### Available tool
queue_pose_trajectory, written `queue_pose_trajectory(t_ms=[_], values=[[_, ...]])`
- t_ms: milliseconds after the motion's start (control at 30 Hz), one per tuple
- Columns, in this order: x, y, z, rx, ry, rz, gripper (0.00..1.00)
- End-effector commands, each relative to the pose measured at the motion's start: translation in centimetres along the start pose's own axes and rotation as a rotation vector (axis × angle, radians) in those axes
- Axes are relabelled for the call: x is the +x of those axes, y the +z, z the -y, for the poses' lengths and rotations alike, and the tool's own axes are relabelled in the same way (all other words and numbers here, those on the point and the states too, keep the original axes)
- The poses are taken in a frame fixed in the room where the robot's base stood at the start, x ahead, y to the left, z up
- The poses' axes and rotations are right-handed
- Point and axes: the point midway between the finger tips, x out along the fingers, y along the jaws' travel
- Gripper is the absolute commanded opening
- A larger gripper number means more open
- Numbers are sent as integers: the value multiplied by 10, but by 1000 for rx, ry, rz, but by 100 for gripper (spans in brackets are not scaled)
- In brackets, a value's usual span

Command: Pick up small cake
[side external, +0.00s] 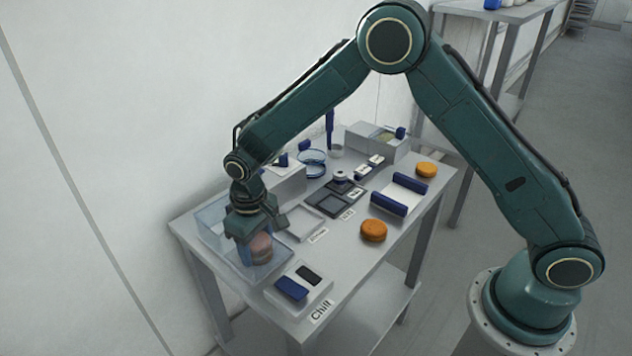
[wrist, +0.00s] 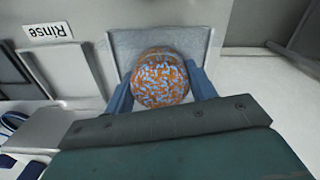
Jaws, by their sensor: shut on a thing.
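My gripper (side external: 258,238) is low over the clear bin (side external: 212,216) at the table's left end. It is shut on a round small cake (side external: 261,249), which looks brownish through the bin wall. In the wrist view the cake (wrist: 160,78) is orange with dense pale blue speckles and sits between my two blue fingers. A light grey surface lies behind it. I cannot tell whether the cake touches the bin floor. Two plain orange rounds lie apart on the table, one near the front edge (side external: 373,231) and one at the far right (side external: 426,170).
A white block with dark blue pads (side external: 291,289) sits by a "Chill" label (side external: 321,310). Grey trays (side external: 303,221) stand right of the bin. A white stand with blue rollers (side external: 403,194) lies between the orange rounds. Boxes and glassware (side external: 312,160) stand along the back.

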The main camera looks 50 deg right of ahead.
Motion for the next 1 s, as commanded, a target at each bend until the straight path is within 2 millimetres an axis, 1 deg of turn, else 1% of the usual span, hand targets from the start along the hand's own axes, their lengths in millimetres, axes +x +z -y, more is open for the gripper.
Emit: queue_pose_trajectory(t_ms=[167,267,367,467,667,1000], values=[[-5,-1,0,0,0,-2,46],[-12,-1,0,0,-1,-4,46],[-23,-1,0,0,-1,-4,46],[-38,-1,0,0,-1,-5,46],[-76,-1,0,0,-1,-6,46],[-149,-1,0,0,-1,-4,46]])
